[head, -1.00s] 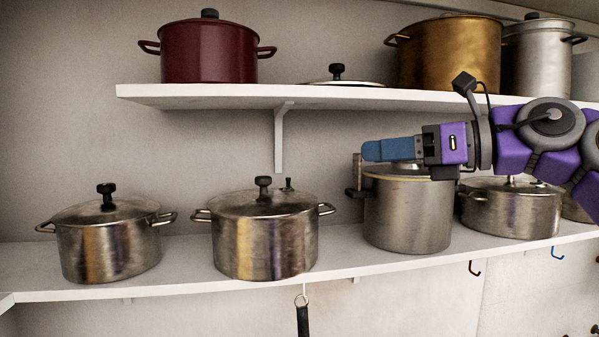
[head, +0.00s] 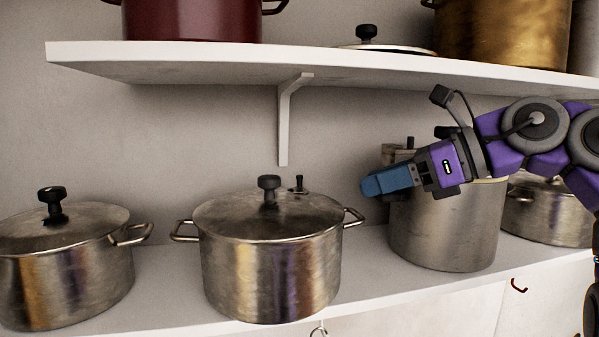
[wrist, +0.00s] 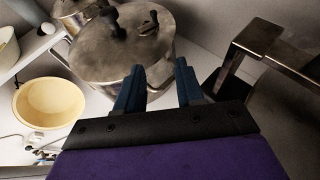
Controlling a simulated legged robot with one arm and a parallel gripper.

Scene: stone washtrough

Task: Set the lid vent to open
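A steel pot (head: 270,265) stands on the lower shelf, left of my gripper. Its lid (head: 235,218) has a black centre knob (head: 268,188) and a small black vent piece (head: 299,185) behind and to the right of it. In the wrist view the lid (wrist: 90,55) lies ahead of the fingers, with the centre knob (wrist: 112,22) and the vent piece (wrist: 152,20) near the top. I cannot tell the vent's setting. My gripper (head: 370,186) is to the right of the lid, apart from it. In the wrist view its blue fingers (wrist: 158,84) are spread and empty.
Another lidded pot (head: 65,275) stands at left. A tall pot (head: 445,230) is behind my gripper, with another pot (head: 550,212) further right. The upper shelf (head: 200,62) overhangs, with a bracket (head: 288,120) behind the lid. A metal bar (wrist: 265,40) is close at right in the wrist view.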

